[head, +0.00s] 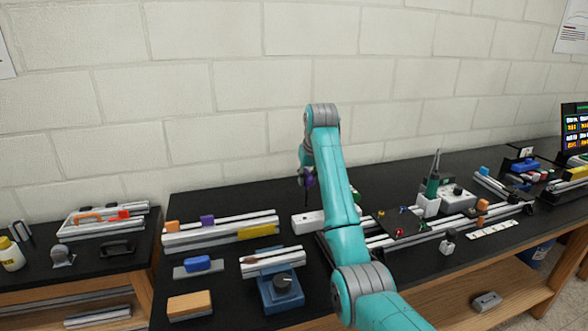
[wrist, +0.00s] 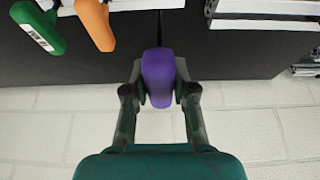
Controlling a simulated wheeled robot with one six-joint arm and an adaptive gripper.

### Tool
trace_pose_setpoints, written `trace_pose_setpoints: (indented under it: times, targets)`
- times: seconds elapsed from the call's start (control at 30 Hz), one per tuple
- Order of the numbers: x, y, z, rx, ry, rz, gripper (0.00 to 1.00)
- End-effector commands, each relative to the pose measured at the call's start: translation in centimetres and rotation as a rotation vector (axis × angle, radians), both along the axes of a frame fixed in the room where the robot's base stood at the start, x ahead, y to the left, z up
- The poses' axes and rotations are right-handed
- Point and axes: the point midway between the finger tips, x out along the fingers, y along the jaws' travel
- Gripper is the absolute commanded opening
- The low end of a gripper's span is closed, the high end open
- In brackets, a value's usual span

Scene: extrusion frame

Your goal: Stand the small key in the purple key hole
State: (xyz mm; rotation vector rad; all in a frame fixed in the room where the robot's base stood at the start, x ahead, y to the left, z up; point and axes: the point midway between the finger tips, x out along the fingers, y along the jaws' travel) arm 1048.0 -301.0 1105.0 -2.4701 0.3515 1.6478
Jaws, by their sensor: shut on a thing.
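My gripper (head: 307,178) is raised above the back of the bench, to the left of my forearm. In the wrist view its two fingers (wrist: 159,92) are closed on a purple handle, which I take to be the small key (wrist: 158,70). A thin dark line like a shaft runs from it toward the top of that view. A little purple of it shows at the gripper in the head view. A purple block (head: 207,221) sits on the left extrusion rail, beside an orange block (head: 172,226). I cannot make out a hole in it.
The wrist view shows a green handle (wrist: 38,28) and an orange handle (wrist: 96,22) at upper left. The left rail (head: 220,230) also bears a yellow block (head: 256,231). A blue vise-like fixture (head: 281,291) stands in front. A soldering-type stand (head: 430,203) is at right.

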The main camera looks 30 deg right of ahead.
Motion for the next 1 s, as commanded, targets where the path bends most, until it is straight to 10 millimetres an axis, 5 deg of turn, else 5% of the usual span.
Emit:
trace_pose_setpoints:
  times: [0.57, 1.0]
  targets:
    - [-0.2, 0.0, 0.1, 0.0, -0.001, 0.0, 0.0]
    - [-0.2, 0.0, -2.8, 0.0, 0.0, 0.0, 0.0]
